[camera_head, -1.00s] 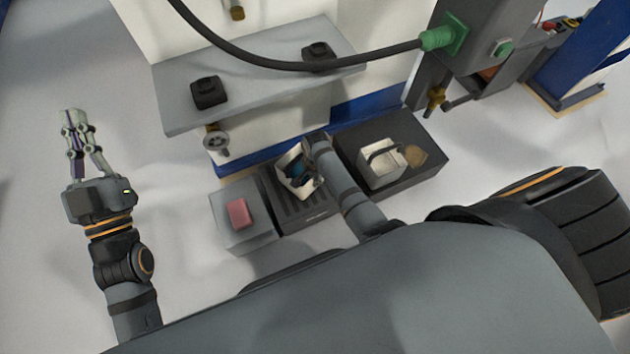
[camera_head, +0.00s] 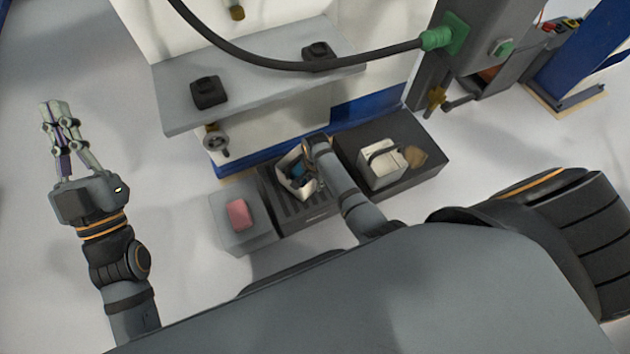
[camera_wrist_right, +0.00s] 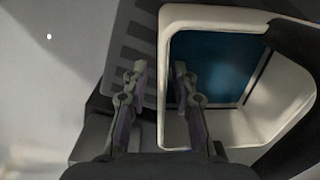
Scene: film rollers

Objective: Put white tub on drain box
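The white tub (camera_head: 283,184) stands tilted in the picture on the slotted dark drain box (camera_head: 318,214) in the head view, with something blue inside. In the right wrist view the tub (camera_wrist_right: 208,16) fills the right side. My right gripper (camera_wrist_right: 160,68) is open, with one finger outside the tub's left wall and one inside its opening. A gap shows between the outer finger and the wall. In the head view my arm hides part of the tub. My left gripper (camera_head: 54,104) is away at the far left, empty; its finger gap is unclear.
A grey block with a red pad (camera_head: 239,214) stands left of the drain box. A dark box (camera_head: 425,173) to the right bears a white container with a handle (camera_head: 381,165) and a brown object (camera_head: 415,156). A grey shelf (camera_head: 258,82) overhangs behind.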

